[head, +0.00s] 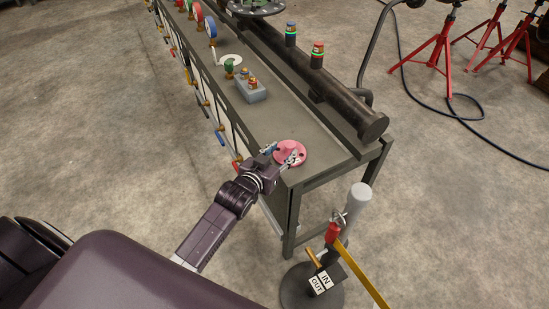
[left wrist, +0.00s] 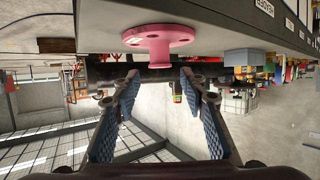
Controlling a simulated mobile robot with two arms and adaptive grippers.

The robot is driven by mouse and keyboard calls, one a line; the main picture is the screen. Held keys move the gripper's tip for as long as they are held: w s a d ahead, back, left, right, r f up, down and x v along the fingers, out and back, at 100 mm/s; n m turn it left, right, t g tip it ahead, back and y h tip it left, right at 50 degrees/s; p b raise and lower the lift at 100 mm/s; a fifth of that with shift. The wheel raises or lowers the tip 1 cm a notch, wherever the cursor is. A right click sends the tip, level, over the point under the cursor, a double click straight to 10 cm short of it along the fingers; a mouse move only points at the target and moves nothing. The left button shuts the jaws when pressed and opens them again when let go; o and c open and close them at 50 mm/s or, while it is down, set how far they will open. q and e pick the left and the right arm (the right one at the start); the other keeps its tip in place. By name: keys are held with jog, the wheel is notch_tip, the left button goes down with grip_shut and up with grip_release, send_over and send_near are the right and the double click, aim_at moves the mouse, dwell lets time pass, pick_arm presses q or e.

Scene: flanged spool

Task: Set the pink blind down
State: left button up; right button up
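The pink blind (head: 291,152) is a round disc with holes. It lies flat on the grey bench top near its near end. In the left wrist view, which looks upside down, the pink blind (left wrist: 160,36) rests against the bench surface, with its short stem pointing away from the bench. My left gripper (head: 281,155) is over the near left edge of the blind. In the left wrist view the left gripper (left wrist: 158,84) has its blue-padded fingers spread, with a gap between them and nothing held. The stem end is just beyond the fingertips. My right gripper is not in view.
A dark pipe (head: 330,98) runs along the bench's right side. Gauges line the left edge. An IN/OUT sign (head: 322,281) stands by the bench end. Red stands (head: 438,48) are at right.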

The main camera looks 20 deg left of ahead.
pick_arm(q)
jog(key=v, duration=0.5)
jog(key=shift+s+r, duration=0.1)
jog(key=shift+s, duration=0.1)
dwell(0.3)
jog(key=s+d+f+g, duration=0.1)
jog(key=s+f+g, duration=0.15)
jog(key=s, duration=0.65)
jog(key=s+f+m+g, duration=0.1)
jog(key=s+g, duration=0.3)
jog(key=s, duration=0.6)
jog(key=s+d+f+g, duration=0.15)
jog(key=s+g, duration=0.25)
jog(key=s, duration=0.5)
notch_tip(320, 180, down, 28)
jog(key=s+g, duration=0.1)
jog(key=s, duration=0.1)
jog(key=s+a+f, duration=0.1)
jog(key=s+f, duration=0.6)
jog(key=s, duration=0.1)
jog(key=s+a+f+g+y, duration=0.1)
jog(key=s+a+f, duration=0.1)
jog(key=s+f, duration=0.6)
jog(key=shift+s+a+f+m, duration=0.25)
jog(key=shift+s+a+m, duration=0.05)
jog(key=shift+s+a, duration=0.1)
